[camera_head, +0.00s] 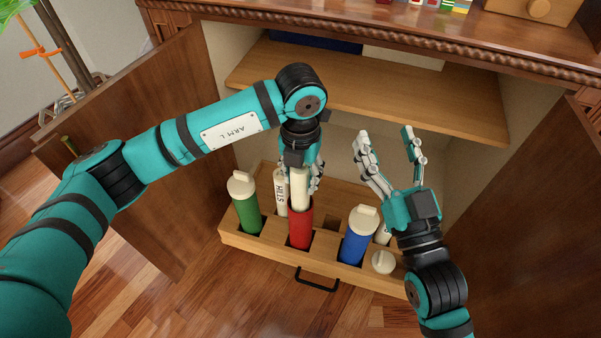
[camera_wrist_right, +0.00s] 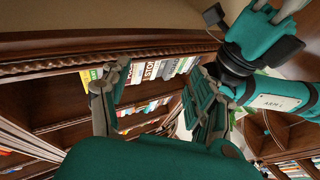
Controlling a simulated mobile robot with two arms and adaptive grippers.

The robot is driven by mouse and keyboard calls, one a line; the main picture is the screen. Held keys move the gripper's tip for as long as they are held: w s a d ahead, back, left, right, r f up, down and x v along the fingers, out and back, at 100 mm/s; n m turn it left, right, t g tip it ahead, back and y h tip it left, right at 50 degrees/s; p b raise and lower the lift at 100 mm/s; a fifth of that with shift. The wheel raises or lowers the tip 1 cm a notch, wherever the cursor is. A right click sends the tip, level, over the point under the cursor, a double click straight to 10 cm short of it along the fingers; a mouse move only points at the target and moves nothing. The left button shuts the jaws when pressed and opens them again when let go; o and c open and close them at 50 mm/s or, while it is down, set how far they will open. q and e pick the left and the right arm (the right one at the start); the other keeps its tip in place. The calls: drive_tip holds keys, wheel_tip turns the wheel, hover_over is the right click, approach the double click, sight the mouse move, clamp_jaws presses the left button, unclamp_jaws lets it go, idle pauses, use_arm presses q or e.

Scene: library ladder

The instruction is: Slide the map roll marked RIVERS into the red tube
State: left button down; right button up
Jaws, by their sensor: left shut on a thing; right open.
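The red tube (camera_head: 300,228) stands upright in a wooden rack-like drawer, its top open. A cream roll (camera_head: 300,192) stands upright with its lower end in the mouth of the red tube; no lettering on it is readable from here. My left gripper (camera_head: 304,176) is above the tube, shut on this roll's upper part, which its fingers partly hide. A second cream roll, marked HILLS (camera_head: 281,194), stands just left of the red tube. My right gripper (camera_head: 384,138) is open and empty, raised above the drawer's right side; its spread fingers also show in the right wrist view (camera_wrist_right: 160,100).
A capped green tube (camera_head: 246,205) and a capped blue tube (camera_head: 358,238) stand either side. A loose cream cap (camera_head: 383,262) lies at front right. Another pale roll (camera_head: 383,234) is mostly hidden. A shelf (camera_head: 370,88) overhangs behind; cabinet doors (camera_head: 125,150) stand open.

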use_arm(q)
drive_tip(key=shift+f+b, duration=0.35)
drive_tip(key=shift+f, duration=0.55)
use_arm(e)
drive_tip(key=shift+s+r+t+y, duration=0.25)
drive_tip(key=shift+s+r+t, duration=0.15)
drive_tip(key=shift+r+t, duration=0.25)
drive_tip(key=shift+s+r+t+y, duration=0.2)
drive_tip(key=shift+s+r+t, duration=0.25)
drive_tip(key=shift+r, duration=0.45)
drive_tip(key=shift+s+r+t+y, duration=0.25)
drive_tip(key=shift+s+r+t, duration=0.1)
drive_tip(key=shift+r+t, duration=0.35)
use_arm(q)
drive_tip(key=c, duration=0.7)
unclamp_jaws()
use_arm(e)
drive_tip(key=shift+r, duration=0.1)
use_arm(q)
wheel_tip(320, 180, up, 12)
use_arm(e)
drive_tip(key=shift+s, duration=0.1)
